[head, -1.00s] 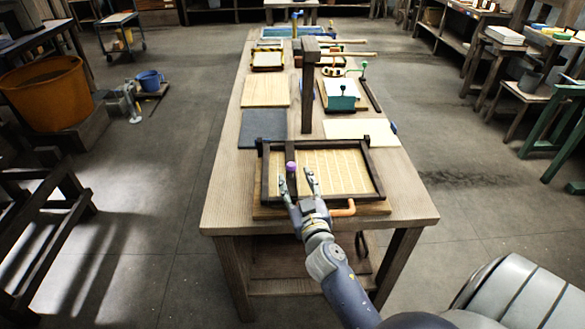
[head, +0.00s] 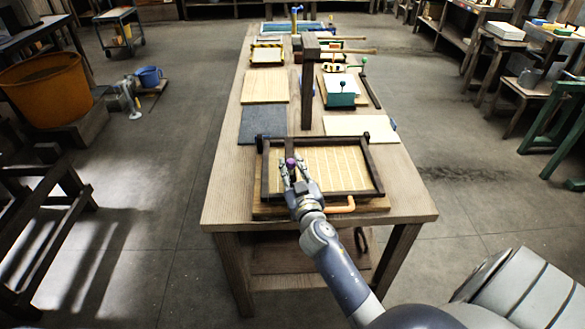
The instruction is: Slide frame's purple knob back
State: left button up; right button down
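The dark wooden frame (head: 377,175) lies on a board near the front end of the long table, with a pale ribbed screen inside it. Its purple knob (head: 291,163) stands on a dark crossbar at the frame's left part. My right gripper (head: 293,170) is at the knob, with one finger on each side of it. The fingers look close around the knob, but whether they touch it cannot be told. An orange handle (head: 341,205) sticks out at the frame's front right. My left gripper is not in view.
A dark upright post (head: 308,85) stands on the table behind the frame. A grey slab (head: 263,124) and a pale board (head: 360,128) lie beyond the frame. A teal box (head: 341,92) stands farther back. Floor is open on both sides of the table (head: 225,195).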

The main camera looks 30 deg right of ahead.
jog(key=s+d+p, duration=0.1)
jog(key=s+d, duration=0.3)
jog(key=d, duration=0.2)
jog(key=s+d+p, duration=0.1)
jog(key=s+d, duration=0.2)
jog(key=d, duration=0.3)
jog(key=s+d, duration=0.4)
jog(key=d, duration=0.3)
jog(key=shift+s+p, duration=0.3)
jog(key=shift+p, duration=0.1)
jog(key=c, duration=1.3)
grip_release()
jog(key=shift+d, duration=0.1)
jog(key=shift+s+d, duration=0.1)
jog(key=shift+s+a, duration=0.15)
jog(key=shift+a, duration=0.1)
jog(key=v, duration=1.1)
jog(key=shift+s, duration=0.35)
